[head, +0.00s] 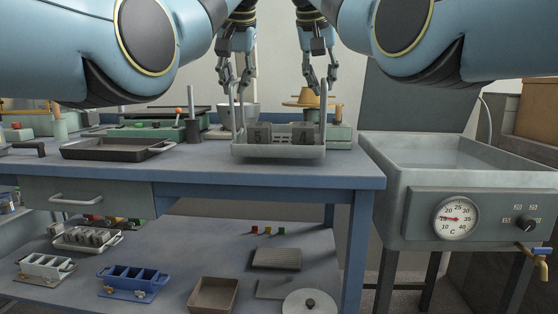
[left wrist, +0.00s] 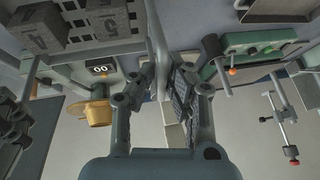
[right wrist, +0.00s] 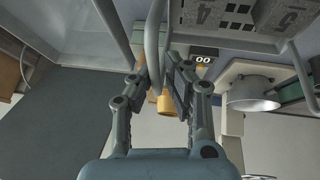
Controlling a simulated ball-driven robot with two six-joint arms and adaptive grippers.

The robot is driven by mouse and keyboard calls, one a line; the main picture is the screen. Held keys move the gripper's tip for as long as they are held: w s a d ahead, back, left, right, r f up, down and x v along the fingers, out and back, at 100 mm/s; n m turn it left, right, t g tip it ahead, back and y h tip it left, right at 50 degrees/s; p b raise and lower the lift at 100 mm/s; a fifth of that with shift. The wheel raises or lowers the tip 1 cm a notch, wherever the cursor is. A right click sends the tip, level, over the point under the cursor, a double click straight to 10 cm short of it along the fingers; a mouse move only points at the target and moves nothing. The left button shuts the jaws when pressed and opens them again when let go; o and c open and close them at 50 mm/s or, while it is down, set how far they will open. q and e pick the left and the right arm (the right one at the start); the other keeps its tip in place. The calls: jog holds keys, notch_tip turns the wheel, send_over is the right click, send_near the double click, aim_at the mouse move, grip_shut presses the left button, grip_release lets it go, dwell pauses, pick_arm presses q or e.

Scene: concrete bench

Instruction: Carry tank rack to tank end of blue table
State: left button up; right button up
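The tank rack (head: 278,151) is a pale metal tray with an upright handle at each end, near the right end of the blue table (head: 205,175). It holds dark blocks marked 5 (head: 259,134) and 4 (head: 306,134). My left gripper (head: 234,88) is closed in around the left handle, whose bar runs between the fingers in the left wrist view (left wrist: 160,80). My right gripper (head: 320,86) is likewise at the right handle, seen in the right wrist view (right wrist: 155,80). The rack looks level. I cannot tell whether its underside touches the tabletop.
The grey water tank (head: 455,165) with a dial stands right of the table, across a narrow gap. A dark tray (head: 118,149) lies on the table's left. A green device (head: 340,137) and a bowl (head: 243,112) are behind the rack. The lower shelf holds racks and a brown bin (head: 213,295).

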pick_arm(q)
jog(key=o, duration=0.3)
jog(key=shift+r, duration=0.15)
pick_arm(e)
jog(key=o, duration=0.3)
jog(key=shift+d+r, duration=0.1)
jog(key=shift+r, duration=0.05)
pick_arm(q)
jog(key=shift+a, duration=0.15)
pick_arm(e)
jog(key=shift+d, duration=0.1)
jog(key=shift+s, duration=0.1)
pick_arm(q)
jog(key=v, duration=1.2)
pick_arm(e)
jog(key=v, duration=1.1)
jog(key=shift+s+r, duration=0.15)
jog(key=shift+r, duration=0.1)
